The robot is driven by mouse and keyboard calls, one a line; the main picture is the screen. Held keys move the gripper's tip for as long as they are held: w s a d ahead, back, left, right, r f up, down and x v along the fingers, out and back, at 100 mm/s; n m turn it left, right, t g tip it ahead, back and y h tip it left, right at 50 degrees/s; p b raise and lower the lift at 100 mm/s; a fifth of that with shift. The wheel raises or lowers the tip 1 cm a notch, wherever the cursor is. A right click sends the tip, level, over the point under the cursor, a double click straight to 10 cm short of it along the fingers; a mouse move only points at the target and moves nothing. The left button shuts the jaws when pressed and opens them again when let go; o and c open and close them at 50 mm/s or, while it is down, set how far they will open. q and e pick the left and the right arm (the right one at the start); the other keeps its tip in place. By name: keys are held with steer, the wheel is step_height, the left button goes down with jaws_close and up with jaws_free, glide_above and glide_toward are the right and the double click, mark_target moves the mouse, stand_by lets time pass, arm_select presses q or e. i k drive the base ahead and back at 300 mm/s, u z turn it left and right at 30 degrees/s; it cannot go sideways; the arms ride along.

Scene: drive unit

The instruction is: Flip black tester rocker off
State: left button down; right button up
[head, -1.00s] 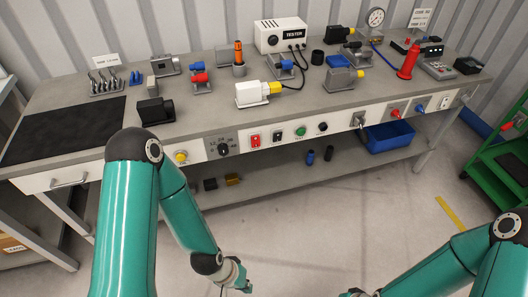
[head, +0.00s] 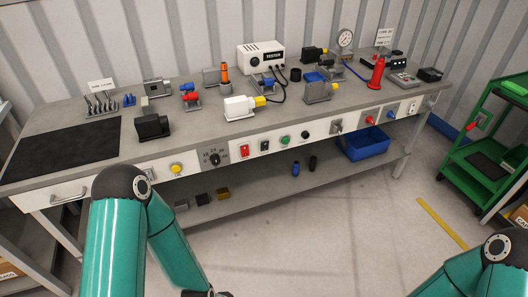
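The black rocker (head: 265,146) sits on the white front panel of the workbench, just right of the red rocker (head: 244,151). It is too small to tell which way it is tipped. The white tester box (head: 261,57), labelled TESTER, stands at the back of the bench top with black cables at its right side.
The panel also carries a yellow button (head: 176,169), a dark rotary selector (head: 215,159), a green button (head: 285,138) and a red knob (head: 370,120). A blue bin (head: 365,148) sits on the lower shelf. A green cart (head: 490,150) stands at the right. The floor before the bench is clear.

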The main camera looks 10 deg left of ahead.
mark_target(264, 145)
steer(key=z, duration=0.1)
steer(key=i, duration=0.95)
steer(key=u, duration=0.1)
